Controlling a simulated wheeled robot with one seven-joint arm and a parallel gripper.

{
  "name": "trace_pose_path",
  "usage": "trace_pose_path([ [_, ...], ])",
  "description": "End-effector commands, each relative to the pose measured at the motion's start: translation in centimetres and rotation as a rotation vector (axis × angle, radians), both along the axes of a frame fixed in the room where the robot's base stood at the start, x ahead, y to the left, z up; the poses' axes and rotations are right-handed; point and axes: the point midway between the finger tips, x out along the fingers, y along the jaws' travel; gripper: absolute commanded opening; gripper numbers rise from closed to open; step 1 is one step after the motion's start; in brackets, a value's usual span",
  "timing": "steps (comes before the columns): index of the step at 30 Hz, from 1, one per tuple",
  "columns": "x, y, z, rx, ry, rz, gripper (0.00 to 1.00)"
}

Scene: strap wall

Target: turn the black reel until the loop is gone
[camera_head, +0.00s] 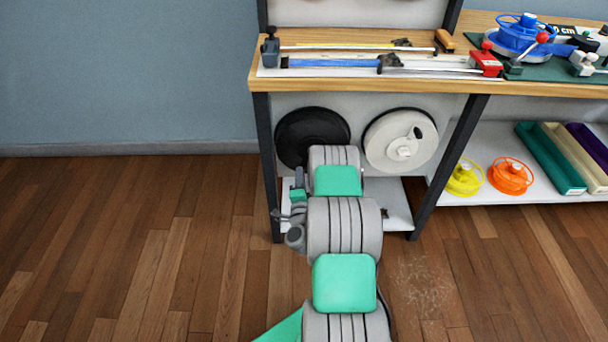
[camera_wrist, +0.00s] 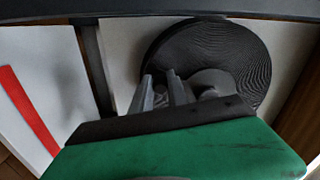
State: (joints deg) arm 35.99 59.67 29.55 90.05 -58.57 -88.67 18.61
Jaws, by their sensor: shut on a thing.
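The black reel (camera_head: 312,134) is mounted on the panel under the bench, left of the white reel. In the wrist view the black reel (camera_wrist: 235,50) fills the upper middle, its face ringed with fine ridges. My gripper (camera_wrist: 160,78) is at the lower left part of the reel's face, its two grey fingers close together. It is shut on a small part of the reel, mostly hidden between the fingers. A dark rounded piece (camera_wrist: 211,80) sits just right of the fingers. In the head view my arm hides the gripper and the reel's lower right. I cannot make out a strap loop.
The white reel (camera_head: 401,140) hangs close on the right. Dark bench legs (camera_head: 448,160) stand on both sides, and the wooden bench top (camera_head: 350,88) is above. A red strip (camera_wrist: 28,108) shows at left in the wrist view. Floor at left is clear.

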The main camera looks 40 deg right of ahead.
Motion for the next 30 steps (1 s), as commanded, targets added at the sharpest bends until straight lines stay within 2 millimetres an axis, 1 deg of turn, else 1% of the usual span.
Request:
trace_pose_path([
  [16,-0.11,-0.09,0.09,0.027,-0.019,-0.006,0.00],
  [17,-0.11,-0.09,0.09,0.027,-0.019,-0.006,0.21],
  [18,-0.10,-0.07,0.10,0.027,-0.019,-0.006,0.24],
  [24,0.01,0.13,0.10,0.027,-0.018,-0.002,0.40],
  [30,0.05,0.21,0.10,0.025,-0.018,0.000,0.41],
])
